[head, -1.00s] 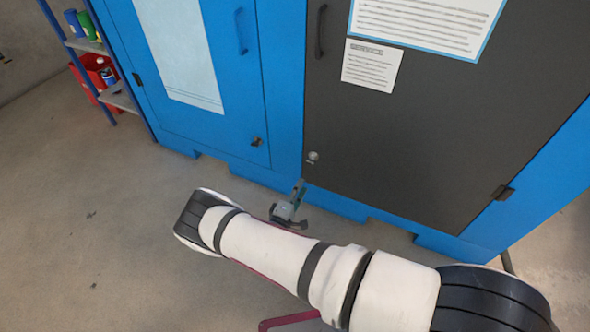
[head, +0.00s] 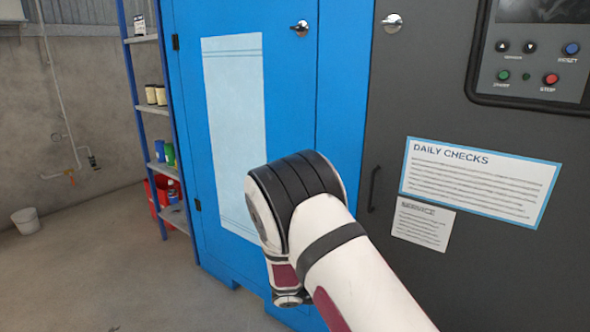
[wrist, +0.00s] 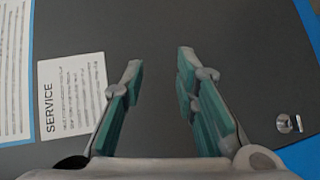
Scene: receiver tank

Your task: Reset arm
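My gripper (wrist: 158,88) shows in the wrist view with its two teal-padded fingers spread apart and nothing between them. It faces the dark grey cabinet door (wrist: 180,25). The same door (head: 420,90) stands at the right in the head view. There my white and black arm reaches up from the lower right and bends in front of the blue door; the gripper's fingers are hidden behind it. A white service notice (wrist: 75,95) lies left of the fingers in the wrist view, and a silver latch (wrist: 288,123) lies to the right.
A blue cabinet door (head: 185,120) with a pale panel is behind my arm. A control panel (head: 535,70) with buttons is at the upper right. A shelf rack (head: 145,105) and red crate (head: 160,190) stand left. The floor (head: 110,270) at lower left is clear.

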